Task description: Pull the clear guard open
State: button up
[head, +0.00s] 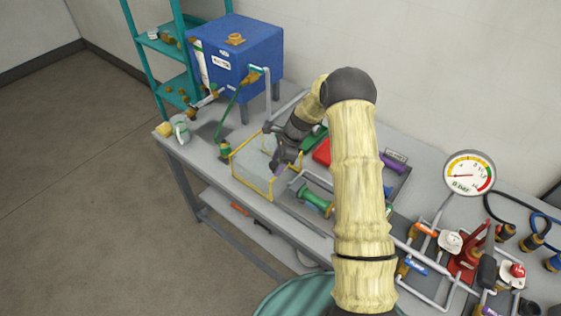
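The clear guard (249,184) is a see-through box with yellow edges. It stands on the grey bench left of the middle in the head view. My arm comes in from the lower right, bends over the bench and reaches down to the guard. My gripper (277,168) is at the guard's right part, overlapping its upper edge in the picture. I cannot tell whether it touches the guard. The fingertips are small and dark, and their gap is not clear. Part of the guard's right and back side is hidden behind my gripper.
A blue tank (236,60) stands behind the guard, with pipes and a green hose (231,112) at its left. A green-and-brass fitting (316,201) is right of the guard. A gauge (469,174) and red pump parts (467,262) are farther right. Open floor (95,190) lies left.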

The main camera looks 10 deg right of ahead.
jog(key=shift+a, duration=0.15)
jog(key=b+v, duration=0.4)
jog(key=v, duration=1.3)
jog(key=shift+d+r+b, duration=0.15)
jog(key=shift+d+b, duration=0.1)
jog(key=shift+b, duration=0.15)
jog(key=shift+a, duration=0.1)
jog(key=s+a+f+n+t+h, duration=0.1)
jog(key=s+n+h, duration=0.1)
jog(key=s+n, duration=0.7)
jog(key=s+a+n+t+h, duration=0.1)
jog(key=s+n, duration=0.8)
jog(key=s, duration=0.9)
jog(key=shift+s+a+f+n+h, duration=0.15)
jog(key=shift+a+f+n+h, duration=0.25)
jog(key=shift+a+h, duration=0.4)
